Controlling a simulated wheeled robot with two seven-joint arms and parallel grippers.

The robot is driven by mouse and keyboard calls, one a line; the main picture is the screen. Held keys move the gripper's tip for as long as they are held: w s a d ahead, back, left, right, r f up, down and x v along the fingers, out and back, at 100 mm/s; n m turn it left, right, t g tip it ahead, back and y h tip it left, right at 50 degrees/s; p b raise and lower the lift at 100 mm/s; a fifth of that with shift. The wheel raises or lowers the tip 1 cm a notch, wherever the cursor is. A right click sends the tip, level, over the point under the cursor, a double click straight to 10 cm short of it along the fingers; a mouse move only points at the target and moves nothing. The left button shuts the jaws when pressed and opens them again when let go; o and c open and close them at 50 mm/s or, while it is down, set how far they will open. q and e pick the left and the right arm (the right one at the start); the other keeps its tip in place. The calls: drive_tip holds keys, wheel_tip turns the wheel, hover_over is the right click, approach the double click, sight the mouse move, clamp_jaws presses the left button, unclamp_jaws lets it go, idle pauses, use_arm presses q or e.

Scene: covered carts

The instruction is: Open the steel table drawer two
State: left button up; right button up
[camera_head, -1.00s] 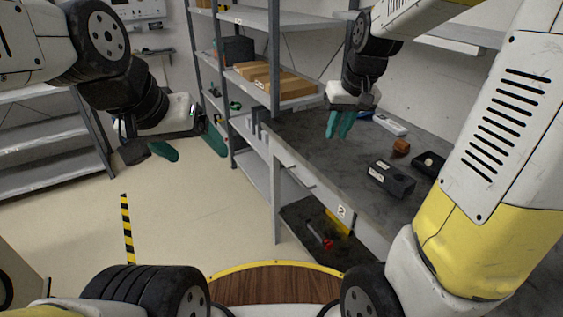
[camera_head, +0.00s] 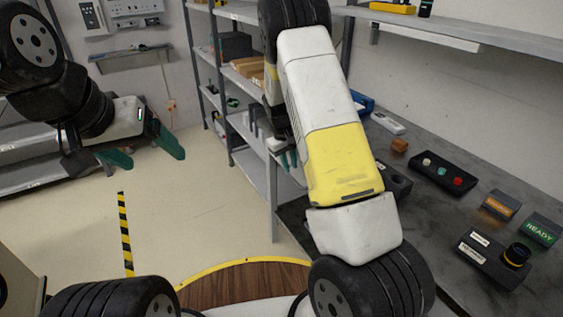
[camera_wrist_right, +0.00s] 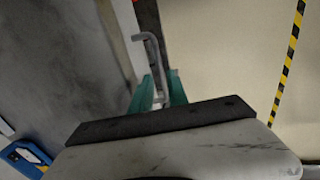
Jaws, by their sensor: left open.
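The steel table (camera_head: 405,165) stands at the right, its dark top partly covered by my right arm. That arm also hides the drawer front with its number 2 label in the head view. In the right wrist view a grey bent bar handle (camera_wrist_right: 151,47) sticks out from the table's front side. My right gripper (camera_wrist_right: 162,80) has its teal fingers on either side of this handle, apart from each other. In the head view it is at the table's front edge (camera_head: 287,158), mostly behind my arm. My left gripper (camera_head: 156,158) is open and empty over the floor at the left.
On the table are a button box (camera_head: 443,172), a READY sign (camera_head: 541,230), an orange sign (camera_head: 501,204) and a black device with a knob (camera_head: 493,257). Shelves (camera_head: 245,140) stand behind. The floor (camera_head: 200,215) at the left is clear.

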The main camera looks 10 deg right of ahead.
sight(293, 178)
drive_tip(key=f, duration=0.3)
drive_tip(key=d+f, duration=0.1)
drive_tip(key=f, duration=0.1)
drive_tip(key=shift+w+f, duration=0.15)
drive_tip(key=shift+f, duration=0.05)
clamp_jaws()
idle(1.2)
